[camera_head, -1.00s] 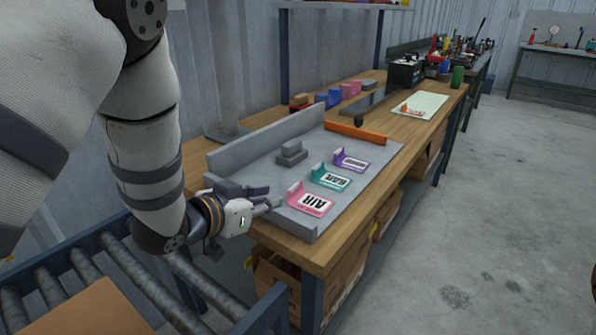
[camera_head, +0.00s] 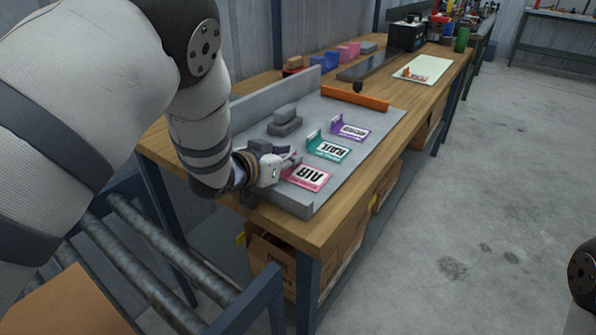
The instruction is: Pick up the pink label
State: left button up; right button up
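The pink label (camera_head: 309,178), marked "AIR", lies on the grey tray (camera_head: 350,178) at its near end. Its left upright edge is partly hidden by my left gripper (camera_head: 292,157). That gripper is at the label's left edge, with its fingers looking spread; I cannot tell whether they touch the label. The teal label (camera_head: 329,148), marked "RAIL", and the purple label (camera_head: 350,130) lie farther back in the tray. My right gripper is not in view.
A grey stepped block (camera_head: 285,122) stands in the tray behind the labels. An orange bar (camera_head: 354,97) lies along the tray's far end. A roller conveyor (camera_head: 150,255) stands at lower left.

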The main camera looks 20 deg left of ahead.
pick_arm(q)
jog(key=shift+r, duration=0.1)
jog(key=c, duration=0.5)
jog(key=shift+o, duration=0.2)
